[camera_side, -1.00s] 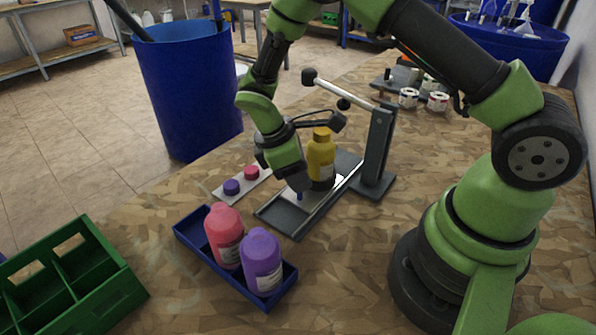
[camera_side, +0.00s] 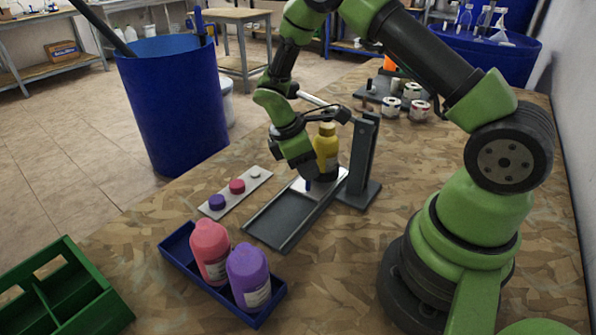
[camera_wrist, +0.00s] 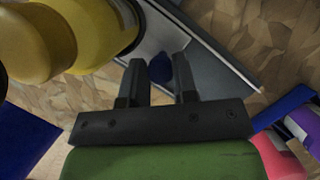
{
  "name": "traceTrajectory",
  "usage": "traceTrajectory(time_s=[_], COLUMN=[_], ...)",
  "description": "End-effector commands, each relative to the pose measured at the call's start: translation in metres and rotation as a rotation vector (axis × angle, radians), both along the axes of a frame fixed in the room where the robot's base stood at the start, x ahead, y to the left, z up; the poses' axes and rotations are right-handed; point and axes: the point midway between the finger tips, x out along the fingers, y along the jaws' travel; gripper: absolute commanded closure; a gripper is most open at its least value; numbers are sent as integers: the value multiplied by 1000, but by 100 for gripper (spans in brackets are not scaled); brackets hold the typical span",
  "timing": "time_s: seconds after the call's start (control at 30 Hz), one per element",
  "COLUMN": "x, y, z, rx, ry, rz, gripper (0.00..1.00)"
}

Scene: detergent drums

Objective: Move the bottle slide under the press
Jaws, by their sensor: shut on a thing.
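The yellow bottle (camera_side: 326,152) stands upright on the pale slide plate (camera_side: 330,187), at the far end of the grey rail track (camera_side: 280,222). It fills the upper left of the wrist view (camera_wrist: 100,30). A small blue knob (camera_side: 308,185) stands up from the slide's near end. My gripper (camera_side: 306,178) is shut on this knob, which shows between its fingertips in the wrist view (camera_wrist: 160,68). The dark press post (camera_side: 362,160) stands right of the bottle. My arm partly hides the press lever, and I cannot tell whether the bottle is centred under it.
A blue tray (camera_side: 178,258) holds a pink bottle (camera_side: 210,252) and a purple bottle (camera_side: 248,275) in front. A pale strip (camera_side: 245,190) with caps lies left of the track. A green crate (camera_side: 70,290) is front left. The near track is empty.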

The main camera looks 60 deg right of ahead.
Motion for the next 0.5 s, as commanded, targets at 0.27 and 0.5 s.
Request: traceTrajectory(time_s=[0.27, 0.5], x=[1, 1], y=[-6, -4], z=[0, 1], rx=[-7, -6], ry=[-3, -2], rz=[6, 5], gripper=[64, 63])
